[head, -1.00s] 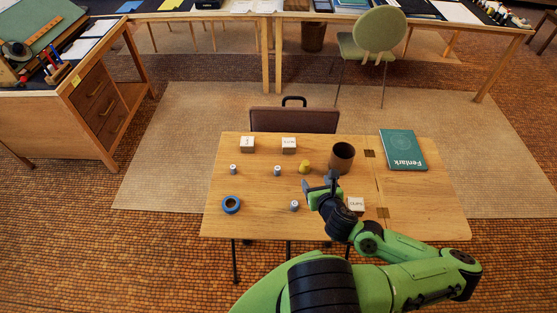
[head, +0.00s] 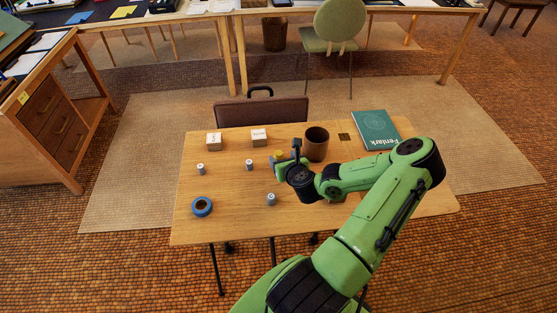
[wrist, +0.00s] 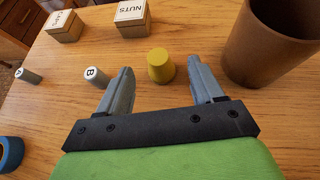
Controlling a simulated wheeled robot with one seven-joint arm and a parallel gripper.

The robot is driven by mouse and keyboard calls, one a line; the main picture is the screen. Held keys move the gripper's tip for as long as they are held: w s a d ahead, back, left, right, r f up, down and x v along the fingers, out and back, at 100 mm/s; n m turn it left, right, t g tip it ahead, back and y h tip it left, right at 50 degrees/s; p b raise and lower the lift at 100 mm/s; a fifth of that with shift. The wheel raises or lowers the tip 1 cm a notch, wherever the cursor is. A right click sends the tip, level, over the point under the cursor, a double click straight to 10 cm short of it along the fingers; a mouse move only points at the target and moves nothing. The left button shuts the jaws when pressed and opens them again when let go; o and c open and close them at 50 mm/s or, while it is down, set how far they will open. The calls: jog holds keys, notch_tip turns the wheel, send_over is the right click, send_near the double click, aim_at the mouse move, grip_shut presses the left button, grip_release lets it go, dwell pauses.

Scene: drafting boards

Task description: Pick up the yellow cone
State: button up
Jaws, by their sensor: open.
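The yellow cone (wrist: 160,66) stands upright on the wooden table (wrist: 60,110). It shows in the wrist view just beyond and between the two fingers of my gripper (wrist: 162,84). The fingers are open and empty, one on each side of the cone's near side, and I cannot tell whether either touches it. In the head view only the top of the cone (head: 278,153) shows behind my gripper (head: 285,163).
A brown cup (wrist: 270,45) stands close to the right finger. A small grey cylinder marked B (wrist: 96,75) is near the left finger. Two labelled blocks, NUTS (wrist: 132,18) and another (wrist: 64,26), stand behind. A blue tape roll (head: 202,207) and a green book (head: 375,130) lie farther off.

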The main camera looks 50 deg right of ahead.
aim_at(280, 155)
jog(key=b+x, duration=0.1)
jog(key=x, duration=0.4)
jog(key=shift+w+f, duration=0.1)
jog(key=shift+w, duration=0.15)
jog(key=shift+c, duration=0.5)
jog(key=c, duration=1)
